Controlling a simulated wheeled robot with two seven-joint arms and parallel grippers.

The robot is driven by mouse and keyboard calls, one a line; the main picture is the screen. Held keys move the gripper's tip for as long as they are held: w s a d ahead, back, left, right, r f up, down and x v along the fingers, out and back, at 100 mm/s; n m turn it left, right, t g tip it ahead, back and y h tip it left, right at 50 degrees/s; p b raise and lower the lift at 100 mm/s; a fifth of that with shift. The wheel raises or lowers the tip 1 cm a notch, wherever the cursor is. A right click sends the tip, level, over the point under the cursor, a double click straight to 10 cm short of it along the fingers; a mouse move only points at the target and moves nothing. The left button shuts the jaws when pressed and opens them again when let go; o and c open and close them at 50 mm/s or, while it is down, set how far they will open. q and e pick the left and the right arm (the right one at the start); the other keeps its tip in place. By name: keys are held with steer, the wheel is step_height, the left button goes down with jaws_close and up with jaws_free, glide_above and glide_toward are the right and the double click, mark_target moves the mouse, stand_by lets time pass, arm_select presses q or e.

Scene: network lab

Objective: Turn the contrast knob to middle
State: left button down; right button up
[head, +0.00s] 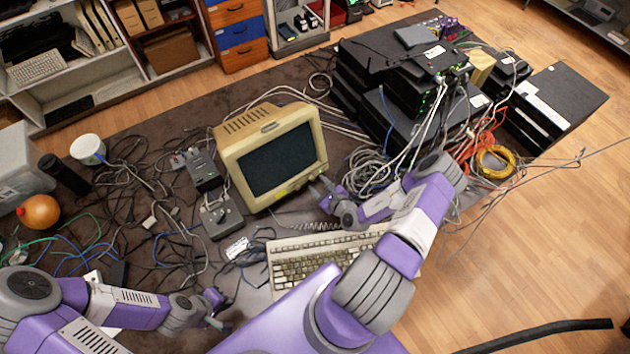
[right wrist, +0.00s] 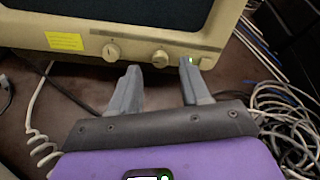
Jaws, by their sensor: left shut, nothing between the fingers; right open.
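The beige monitor (head: 272,160) with a dark screen stands on the dark mat. In the right wrist view its lower bezel (right wrist: 85,44) carries two round knobs, a left knob (right wrist: 111,51) and a right knob (right wrist: 160,58). I cannot read which is contrast, nor where either points. My right gripper (head: 327,190) is open before the monitor's lower right corner. In the right wrist view its fingers (right wrist: 160,68) lie either side of the right knob, seemingly short of it; contact is unclear. My left gripper (head: 219,313) is shut and empty, low at the left, away from the monitor.
A beige keyboard (head: 310,262) lies in front of the monitor, under my right arm. Tangled cables spread on both sides. A stack of black network boxes (head: 400,95) stands at the right. A yellow note (right wrist: 63,41) is on the bezel. A grey box (head: 221,217) sits left of the monitor.

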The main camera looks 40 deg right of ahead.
mark_target(312, 179)
steer(key=shift+x, duration=1.25)
jaws_close()
